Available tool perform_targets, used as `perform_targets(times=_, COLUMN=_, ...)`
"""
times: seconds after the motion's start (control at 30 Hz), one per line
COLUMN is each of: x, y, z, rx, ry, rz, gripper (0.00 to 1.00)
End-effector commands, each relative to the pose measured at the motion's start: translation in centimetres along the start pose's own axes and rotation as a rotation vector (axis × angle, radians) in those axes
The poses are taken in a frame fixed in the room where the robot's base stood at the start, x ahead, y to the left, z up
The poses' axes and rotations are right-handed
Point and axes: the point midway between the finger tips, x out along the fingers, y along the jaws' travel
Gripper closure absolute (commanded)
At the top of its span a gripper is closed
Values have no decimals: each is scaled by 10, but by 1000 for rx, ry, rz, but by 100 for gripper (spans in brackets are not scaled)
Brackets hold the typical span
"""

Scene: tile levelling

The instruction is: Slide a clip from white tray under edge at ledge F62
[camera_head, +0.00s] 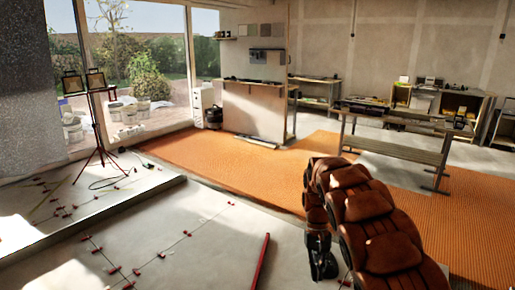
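My gripper (321,264) is black and hangs low at the bottom centre-right, below my brown arm. Its fingers are too small and dark to tell whether they are open or shut. Small red clips (162,255) lie in rows along joints in the pale tiled floor, left of my gripper. More red clips (68,214) sit on the raised tiled ledge (150,186) at the left. No label F62 can be read. I cannot make out a white tray; my arm hides part of the floor at the lower right.
A long red bar (262,262) lies on the floor left of my gripper. A red tripod (100,140) with lamps and a cable stands on the ledge. Orange matting (250,165) covers the middle floor. A workbench (395,135) stands behind my arm.

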Motion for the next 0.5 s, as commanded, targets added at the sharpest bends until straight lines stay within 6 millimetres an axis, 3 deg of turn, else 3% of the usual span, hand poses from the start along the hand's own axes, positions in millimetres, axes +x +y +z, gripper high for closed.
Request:
perform_targets(times=0.33, x=1, y=1, z=0, rx=-5, ry=-1, rz=2, gripper=100)
perform_targets(times=0.5, x=29, y=16, z=-15, rx=52, ry=-2, rz=-23, gripper=100)
